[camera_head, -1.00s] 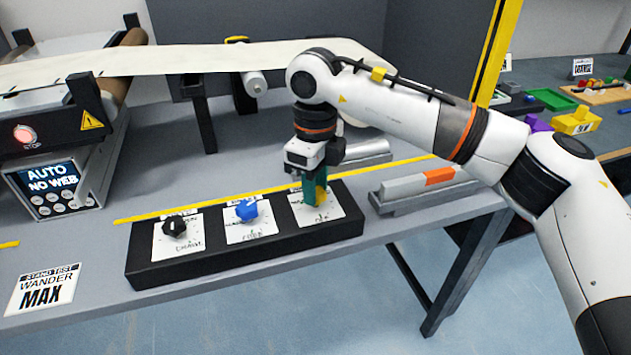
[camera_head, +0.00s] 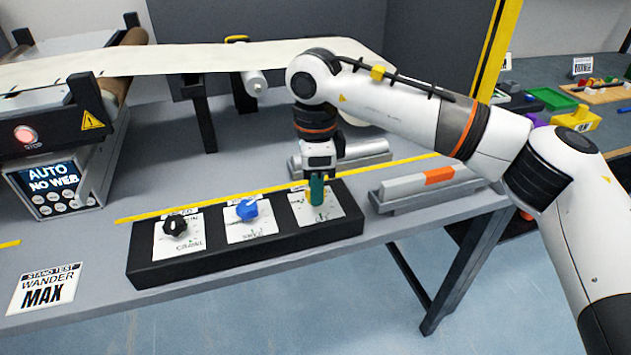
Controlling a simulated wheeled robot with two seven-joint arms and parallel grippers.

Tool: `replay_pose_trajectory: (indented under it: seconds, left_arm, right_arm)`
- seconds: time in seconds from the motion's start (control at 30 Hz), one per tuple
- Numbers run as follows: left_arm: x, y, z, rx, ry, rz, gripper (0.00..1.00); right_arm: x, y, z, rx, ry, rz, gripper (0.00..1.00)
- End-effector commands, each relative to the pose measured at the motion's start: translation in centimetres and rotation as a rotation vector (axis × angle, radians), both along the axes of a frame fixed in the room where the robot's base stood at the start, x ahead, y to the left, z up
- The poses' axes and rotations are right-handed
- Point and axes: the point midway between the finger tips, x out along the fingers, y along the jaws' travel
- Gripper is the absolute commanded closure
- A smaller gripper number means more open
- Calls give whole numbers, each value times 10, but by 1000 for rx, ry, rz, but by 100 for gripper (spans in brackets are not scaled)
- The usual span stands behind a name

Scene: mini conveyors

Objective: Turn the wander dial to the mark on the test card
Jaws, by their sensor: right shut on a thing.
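The test card (camera_head: 44,289) at the table's left front reads "STAND TEST WANDER MAX". A black box (camera_head: 150,271) holds three white dial plates, with a black knob (camera_head: 174,226) on the left and a blue knob (camera_head: 247,209) in the middle. My right gripper (camera_head: 317,197) points down at the right plate (camera_head: 335,209), its green fingers shut on the right-hand dial. The fingers hide that dial's knob and pointer. The small lettering on the plates is too blurred to tell which is wander. My left gripper is out of view.
A control panel (camera_head: 50,185) showing "AUTO NO WEB" stands at left under the machine. A pale web (camera_head: 220,55) runs across the back. A grey bar with an orange band (camera_head: 440,175) lies in a holder right of the box.

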Motion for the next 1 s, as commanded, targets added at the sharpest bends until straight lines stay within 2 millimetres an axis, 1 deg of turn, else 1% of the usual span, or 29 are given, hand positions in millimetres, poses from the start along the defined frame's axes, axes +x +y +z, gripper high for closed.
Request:
replay_pose_trajectory:
  seconds: [0.37, 0.4, 0.47, 0.5, 0.53, 0.83, 0.93, 1.0]
  left_arm:
    - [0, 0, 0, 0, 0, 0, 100]
    - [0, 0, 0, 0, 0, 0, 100]
    - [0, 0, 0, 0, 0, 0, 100]
    - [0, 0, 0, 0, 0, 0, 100]
    - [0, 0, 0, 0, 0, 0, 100]
    - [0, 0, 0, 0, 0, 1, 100]
    - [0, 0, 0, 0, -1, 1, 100]
    - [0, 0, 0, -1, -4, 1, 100]
  right_arm:
    - [1, 0, 2, 3, -5, 3, 90]
    - [1, 0, 2, 3, -5, 3, 66]
    - [1, 0, 2, 3, -5, 2, 56]
    - [1, 0, 2, 3, -4, 2, 50]
    - [1, 0, 2, 2, -4, 2, 46]
    - [0, 0, 2, 1, -2, 3, 46]
    - [1, 0, 11, 2, -4, 3, 46]
    - [1, 0, 21, 2, -5, 3, 46]
